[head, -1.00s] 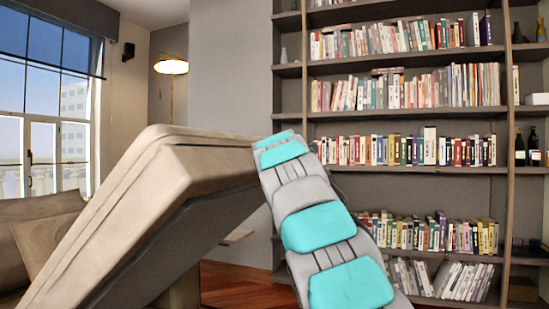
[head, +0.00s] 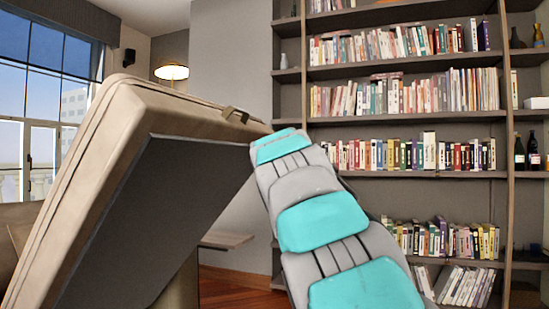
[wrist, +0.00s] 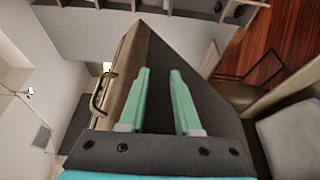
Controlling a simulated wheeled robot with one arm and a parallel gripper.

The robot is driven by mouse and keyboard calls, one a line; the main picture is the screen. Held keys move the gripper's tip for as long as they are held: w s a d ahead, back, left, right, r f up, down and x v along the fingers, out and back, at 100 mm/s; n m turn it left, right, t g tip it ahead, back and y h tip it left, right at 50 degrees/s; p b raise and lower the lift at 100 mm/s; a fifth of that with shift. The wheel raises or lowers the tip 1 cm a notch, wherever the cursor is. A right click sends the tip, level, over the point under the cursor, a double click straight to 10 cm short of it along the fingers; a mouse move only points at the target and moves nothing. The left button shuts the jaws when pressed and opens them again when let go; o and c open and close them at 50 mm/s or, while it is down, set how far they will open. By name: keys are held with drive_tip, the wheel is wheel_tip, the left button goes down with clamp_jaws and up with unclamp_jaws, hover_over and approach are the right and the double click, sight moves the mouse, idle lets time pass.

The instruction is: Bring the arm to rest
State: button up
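My gripper (wrist: 160,72) shows in the wrist view with its two green fingers apart and the dark flat face of a large tan case between and behind them. I see nothing clearly clamped, and I cannot tell whether the fingers touch the case. In the head view my arm reaches up from the bottom, and its far end and the gripper are hidden behind the case. The tan case (head: 105,100) is steeply tilted at left centre, its dark grey face towards me. Its handle (wrist: 101,92) sits on the tan side in the wrist view.
A tall bookshelf (head: 400,88) full of books fills the right side. A sofa (head: 20,226) and a window stand at the left, and a lit lamp (head: 171,72) hangs behind the case.

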drive_tip(key=s+d+f+m+g+h, duration=0.2)
drive_tip(key=s+d+f+m+g, duration=0.25)
drive_tip(key=d+f, duration=0.5)
drive_tip(key=s+d+f+m+g+h, duration=0.25)
drive_tip(key=s+d+f+m, duration=0.35)
drive_tip(key=f, duration=0.7)
drive_tip(key=s+d+f+m+g+y, duration=0.1)
drive_tip(key=s+d+f+m+g, duration=0.15)
drive_tip(key=s+f, duration=0.5)
drive_tip(key=s+d+f+m+g, duration=0.1)
drive_tip(key=s+d+f+g, duration=0.2)
drive_tip(key=s+f, duration=0.45)
drive_tip(key=s+f+m+g, duration=0.1)
drive_tip(key=s+f+g, duration=0.1)
drive_tip(key=s+f, duration=0.3)
drive_tip(key=s+a+f+m+g+y, duration=0.1)
drive_tip(key=s+f, duration=0.5)
drive_tip(key=s, duration=0.7)
drive_tip(key=s+a+f+m+g+y, duration=0.1)
drive_tip(key=s+f+m+g, duration=0.2)
drive_tip(key=s, duration=0.7)
wheel_tip(320, 180, down, 2)
drive_tip(key=shift+a+f+g, duration=0.15)
drive_tip(key=shift+f+g, duration=0.1)
drive_tip(key=shift+g, duration=0.4)
drive_tip(key=shift+w+a, duration=0.1)
